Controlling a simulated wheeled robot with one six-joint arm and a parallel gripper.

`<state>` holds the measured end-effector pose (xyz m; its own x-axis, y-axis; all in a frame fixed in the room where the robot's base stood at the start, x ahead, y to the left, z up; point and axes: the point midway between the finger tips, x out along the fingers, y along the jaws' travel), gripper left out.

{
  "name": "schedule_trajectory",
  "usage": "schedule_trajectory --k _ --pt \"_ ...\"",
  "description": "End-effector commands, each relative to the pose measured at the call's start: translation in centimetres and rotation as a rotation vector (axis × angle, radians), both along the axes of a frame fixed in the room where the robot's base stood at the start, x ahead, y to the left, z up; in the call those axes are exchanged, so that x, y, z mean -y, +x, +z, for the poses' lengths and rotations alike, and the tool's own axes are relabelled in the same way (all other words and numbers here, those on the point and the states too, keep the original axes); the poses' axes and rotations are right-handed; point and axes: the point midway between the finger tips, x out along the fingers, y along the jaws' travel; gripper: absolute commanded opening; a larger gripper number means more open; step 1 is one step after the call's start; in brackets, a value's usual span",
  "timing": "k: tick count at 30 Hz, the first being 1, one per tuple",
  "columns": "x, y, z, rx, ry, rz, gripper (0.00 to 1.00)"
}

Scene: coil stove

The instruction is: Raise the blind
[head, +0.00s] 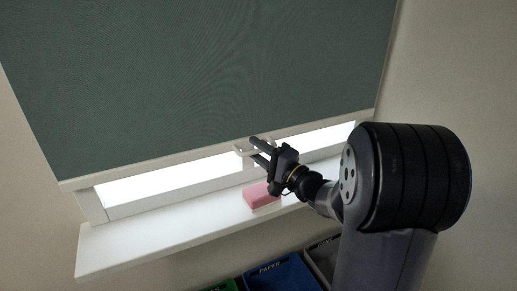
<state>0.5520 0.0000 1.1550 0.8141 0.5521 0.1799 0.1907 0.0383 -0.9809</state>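The blind (210,80) is a dark grey-green sheet that covers most of the window. Its pale bottom bar (150,168) hangs a little above the sill, with a bright strip of window below it. A small pale handle (240,149) shows at the bar, partly hidden by my gripper. My gripper (252,147) is at this handle, with its two dark fingers apart and a gap between them. Whether the fingers touch the handle cannot be told.
A pink block (261,196) lies on the white sill (150,234) below my gripper. Below the sill stand bins: a blue one marked PAPER (283,277), a dark one (322,258) to its right and a green one (222,286) to its left.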

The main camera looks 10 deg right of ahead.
Motion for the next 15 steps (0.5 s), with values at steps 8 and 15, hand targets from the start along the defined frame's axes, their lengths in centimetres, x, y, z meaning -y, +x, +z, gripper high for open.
schedule_trajectory --k 8,15 --pt "0.02 0.0 -0.01 0.0 0.0 0.0 0.27" --pt "0.03 -0.01 0.0 0.001 -0.001 0.0 0.08"
